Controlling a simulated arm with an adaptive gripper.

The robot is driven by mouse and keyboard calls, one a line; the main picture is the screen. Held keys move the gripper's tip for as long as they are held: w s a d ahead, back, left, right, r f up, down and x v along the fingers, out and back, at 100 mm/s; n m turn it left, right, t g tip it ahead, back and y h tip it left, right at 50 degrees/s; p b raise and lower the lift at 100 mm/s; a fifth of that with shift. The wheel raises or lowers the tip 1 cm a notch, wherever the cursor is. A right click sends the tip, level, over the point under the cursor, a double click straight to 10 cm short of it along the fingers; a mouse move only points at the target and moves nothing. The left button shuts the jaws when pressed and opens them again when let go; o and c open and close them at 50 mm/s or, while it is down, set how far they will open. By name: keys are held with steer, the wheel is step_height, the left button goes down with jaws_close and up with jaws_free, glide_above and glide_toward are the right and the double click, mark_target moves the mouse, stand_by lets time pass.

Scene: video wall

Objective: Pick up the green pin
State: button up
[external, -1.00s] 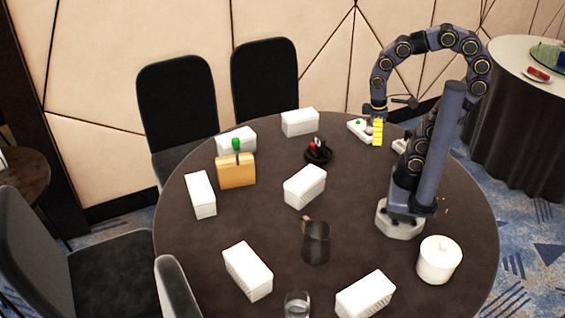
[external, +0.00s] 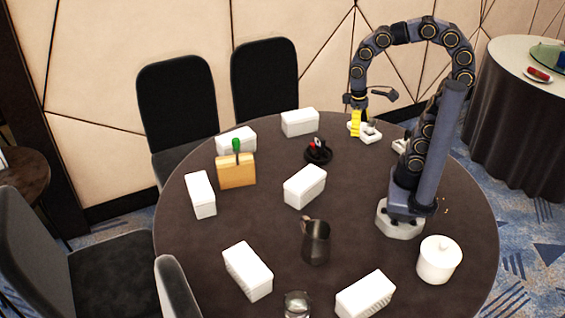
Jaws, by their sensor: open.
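A green upright piece (external: 236,144) stands at the top of a wooden block (external: 237,173) on the left part of the round table; it is too small to tell its exact shape. My gripper (external: 355,124), with yellow fingers, hangs pointing down at the far side of the table, well to the right of the block. It is open, and nothing shows held in it. A small white item (external: 370,132) is right beside the fingers and partly covered by them. The small green spot seen on it earlier is hidden now.
White boxes (external: 305,187) are spread around the table (external: 260,235). A black round holder (external: 318,153) with a red part sits left of my gripper. A dark pitcher (external: 316,243), a glass (external: 297,305) and a white lidded jar (external: 439,260) stand nearer the front.

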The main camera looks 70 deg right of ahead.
steer(key=w+r+m, duration=0.2)
steer(key=w+m, duration=0.2)
steer(key=w, duration=0.9)
steer(key=m+t, duration=0.2)
steer(key=m, duration=1)
glide_above(236, 149)
steer(key=d, duration=0.1)
step_height(236, 149, down, 11)
steer(key=shift+f, duration=0.2)
steer(key=shift+w+d+f, duration=0.15)
steer(key=shift+w+f, duration=0.15)
steer(key=shift+f, duration=0.2)
step_height(236, 149, down, 8)
steer(key=shift+s+r, duration=0.15)
steer(key=shift+r, duration=0.1)
jaws_close()
